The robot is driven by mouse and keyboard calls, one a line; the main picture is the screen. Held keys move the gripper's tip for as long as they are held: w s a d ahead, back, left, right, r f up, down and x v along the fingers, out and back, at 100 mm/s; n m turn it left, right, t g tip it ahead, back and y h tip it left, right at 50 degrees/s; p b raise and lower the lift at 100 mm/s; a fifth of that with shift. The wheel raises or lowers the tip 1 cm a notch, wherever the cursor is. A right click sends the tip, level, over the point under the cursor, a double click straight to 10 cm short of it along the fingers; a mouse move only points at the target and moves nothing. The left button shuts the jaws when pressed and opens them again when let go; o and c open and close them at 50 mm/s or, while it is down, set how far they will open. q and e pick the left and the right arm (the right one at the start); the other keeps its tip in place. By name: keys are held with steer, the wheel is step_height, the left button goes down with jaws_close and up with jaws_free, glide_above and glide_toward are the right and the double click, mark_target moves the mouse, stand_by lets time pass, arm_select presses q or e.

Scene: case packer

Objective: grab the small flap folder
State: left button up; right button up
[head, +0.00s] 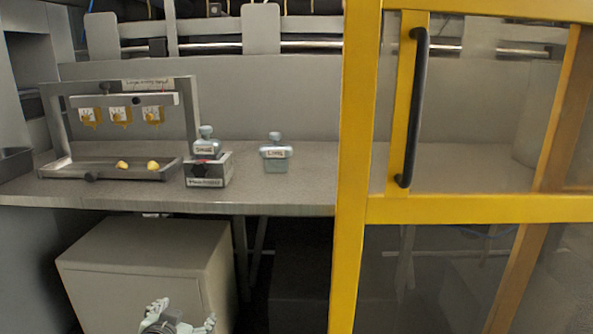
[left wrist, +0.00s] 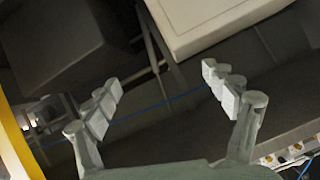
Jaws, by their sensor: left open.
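The small flap folder (head: 206,146) is a grey-blue piece with a knob on top and a label that seems to read "Small". It sits upright in a dark, labelled holder (head: 222,172) on the grey counter. A similar piece (head: 276,158) with a different label stands to its right on the counter. My left gripper (head: 180,324) is at the bottom of the head view, below counter height and in front of a grey cabinet. In the left wrist view the left gripper (left wrist: 165,92) is open and empty, its fingers wide apart. My right gripper is not in view.
A metal rack (head: 188,110) with several yellow-and-white parts hanging stands at the counter's left. A yellow-framed door (head: 355,180) with a black handle (head: 416,110) covers the right side. The counter (head: 305,180) is bare right of the labelled pieces. A grey cabinet (head: 150,260) stands below.

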arm_select(q)
steer(key=s+a+f+g, duration=0.1)
steer(key=s+f+g, duration=0.2)
steer(key=s+f, duration=0.6)
steer(key=s+a+f+g, duration=0.15)
steer(key=s+f, duration=0.35)
steer(key=f, duration=0.7)
steer(key=s+a+f+n+g, duration=0.1)
steer(key=s+f+g, duration=0.2)
steer(key=s+f, duration=0.55)
steer(key=s+f+g, duration=0.3)
steer(key=s+f, duration=0.3)
steer(key=s, duration=0.6)
steer(key=w+r+t, duration=0.2)
steer(key=w+r, duration=0.3)
steer(key=w, duration=0.4)
steer(key=w+d+r+t, duration=0.1)
steer(key=w+r+t, duration=0.1)
steer(key=w+r, duration=0.4)
steer(key=w, duration=0.3)
steer(key=shift+d+y, duration=0.25)
steer(key=shift+y, duration=0.05)
steer(key=shift+t, duration=0.25)
